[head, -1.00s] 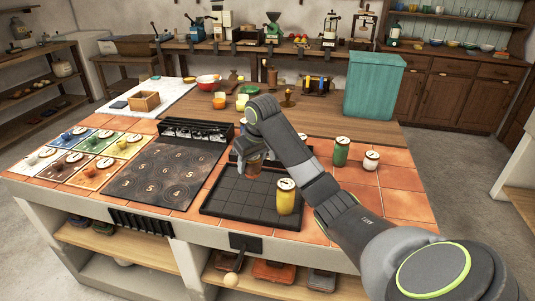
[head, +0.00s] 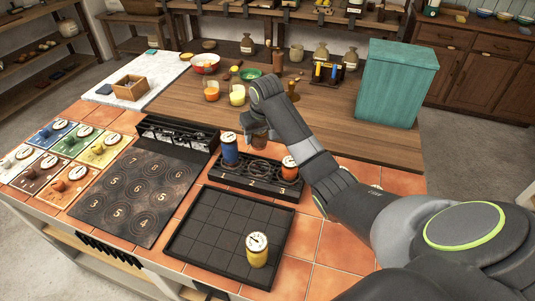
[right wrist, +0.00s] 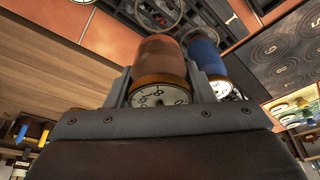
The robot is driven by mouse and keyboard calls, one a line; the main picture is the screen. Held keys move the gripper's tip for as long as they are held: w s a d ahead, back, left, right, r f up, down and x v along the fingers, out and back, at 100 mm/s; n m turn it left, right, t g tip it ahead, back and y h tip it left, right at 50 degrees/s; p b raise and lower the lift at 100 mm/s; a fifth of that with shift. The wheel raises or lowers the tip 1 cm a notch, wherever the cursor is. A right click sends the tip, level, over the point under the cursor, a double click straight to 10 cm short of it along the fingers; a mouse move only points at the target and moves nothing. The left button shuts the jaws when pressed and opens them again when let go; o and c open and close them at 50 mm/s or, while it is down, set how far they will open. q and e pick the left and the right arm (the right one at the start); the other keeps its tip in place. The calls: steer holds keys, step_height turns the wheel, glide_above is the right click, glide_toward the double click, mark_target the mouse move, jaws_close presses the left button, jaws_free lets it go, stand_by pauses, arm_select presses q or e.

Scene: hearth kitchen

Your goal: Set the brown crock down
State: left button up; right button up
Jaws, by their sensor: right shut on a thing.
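My right gripper (head: 257,134) is shut on the brown crock (head: 259,139), mostly hidden by my arm in the head view. In the right wrist view the brown crock (right wrist: 160,58) sits between the fingers, its white dial facing the camera. It is at the middle of a black numbered rack (head: 236,181), over or close to the middle place; whether it touches is unclear. A blue crock (head: 229,152) stands in the rack's left place, close beside it, and an orange crock (head: 290,169) in its right place. My left gripper is not in view.
A yellow crock (head: 257,251) stands on the black grid tray (head: 207,225) in front of the rack; much of that tray is bare. A slatted black holder (head: 177,133) lies left of the rack.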

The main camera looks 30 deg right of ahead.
mark_target(262, 141)
steer(key=f, duration=0.5)
steer(key=shift+s+a+p, duration=0.15)
steer(key=shift+a+p, duration=0.1)
steer(key=shift+p, duration=0.1)
steer(key=shift+d+f, duration=0.1)
steer(key=shift+f, duration=2.2)
steer(key=shift+f, duration=0.15)
steer(key=o, duration=1.1)
steer(key=shift+o, duration=0.2)
steer(key=v, duration=1.2)
